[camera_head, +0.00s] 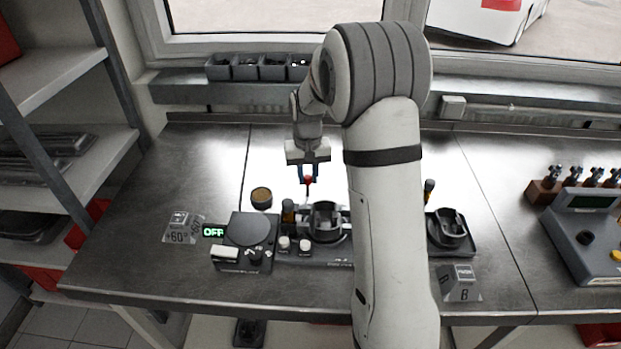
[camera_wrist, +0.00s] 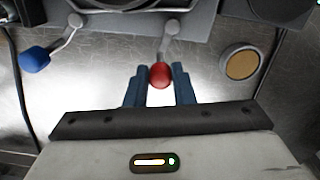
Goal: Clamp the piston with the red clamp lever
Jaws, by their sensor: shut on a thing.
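The red clamp lever (camera_wrist: 161,75) has a red ball knob on a grey metal arm. In the wrist view its knob sits between the two blue fingers of my gripper (camera_wrist: 160,88), which are shut on it. In the head view the red knob (camera_head: 308,180) shows below my gripper (camera_head: 309,174), behind the black fixture (camera_head: 325,222). The fixture has a round dark holder. I cannot make out the piston clearly in it. A second lever with a blue knob (camera_wrist: 35,59) stands to the left in the wrist view.
A round tan-topped part (camera_head: 261,197) lies on the bench left of the fixture. A black device (camera_head: 246,232) with a round plate stands beside an OFF sign (camera_head: 213,231). Another dark holder (camera_head: 447,228) stands right of my arm.

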